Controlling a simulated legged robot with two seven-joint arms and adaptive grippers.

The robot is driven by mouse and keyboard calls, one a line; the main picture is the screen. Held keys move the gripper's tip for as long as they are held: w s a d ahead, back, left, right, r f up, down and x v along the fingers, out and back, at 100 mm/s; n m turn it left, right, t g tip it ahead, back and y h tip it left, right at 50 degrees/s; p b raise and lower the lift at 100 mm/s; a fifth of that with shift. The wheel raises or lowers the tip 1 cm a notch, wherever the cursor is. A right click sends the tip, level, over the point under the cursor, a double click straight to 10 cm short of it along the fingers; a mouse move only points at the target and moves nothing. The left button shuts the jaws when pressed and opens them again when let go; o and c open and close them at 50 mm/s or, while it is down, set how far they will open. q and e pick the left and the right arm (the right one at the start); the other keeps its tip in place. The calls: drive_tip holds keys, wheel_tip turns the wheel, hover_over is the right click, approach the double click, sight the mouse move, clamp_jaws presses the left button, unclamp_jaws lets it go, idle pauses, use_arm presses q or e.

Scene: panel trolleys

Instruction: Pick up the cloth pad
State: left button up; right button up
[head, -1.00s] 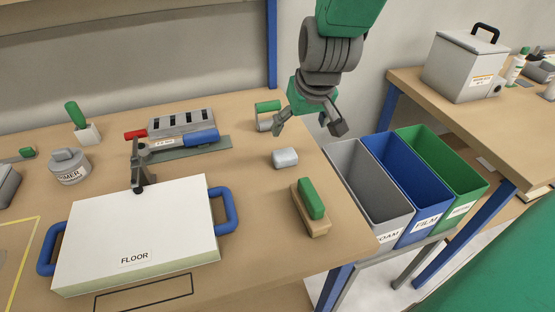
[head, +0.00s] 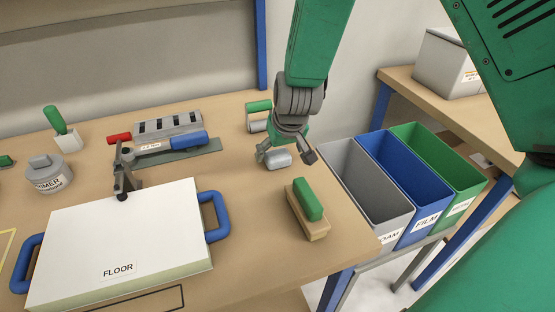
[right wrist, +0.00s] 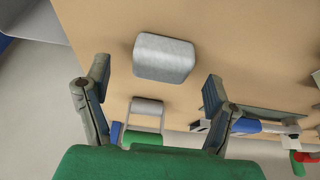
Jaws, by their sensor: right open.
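The cloth pad (head: 279,160) looks like the small light-grey rounded block on the bench, between the green-handled brush and the green-handled roller. It also shows in the right wrist view (right wrist: 164,57), lying flat on the wood just past the fingertips. My right gripper (head: 286,155) is open and points down over the pad, its fingers partly in front of it in the head view. In the right wrist view the open fingers (right wrist: 156,80) stand wide apart, with the pad roughly between their lines and nothing held. My left gripper is not in view.
A green-topped brush (head: 308,205) lies right of the pad, and a green-handled roller (head: 258,118) behind it. A white FLOOR panel (head: 120,240) with blue handles lies at left. Grey, blue (head: 405,180) and green bins stand beyond the bench's right edge.

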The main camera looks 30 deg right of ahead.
sight(278, 155)
drive_tip(key=x, duration=0.3)
drive_tip(key=shift+w+a+f, duration=0.1)
drive_tip(key=shift+w+a, duration=0.05)
drive_tip(key=shift+c, duration=1.2)
drive_tip(key=c, duration=0.9)
wheel_tip(278, 155, up, 10)
drive_tip(key=shift+r+p, duration=0.1)
drive_tip(key=shift+p, duration=0.55)
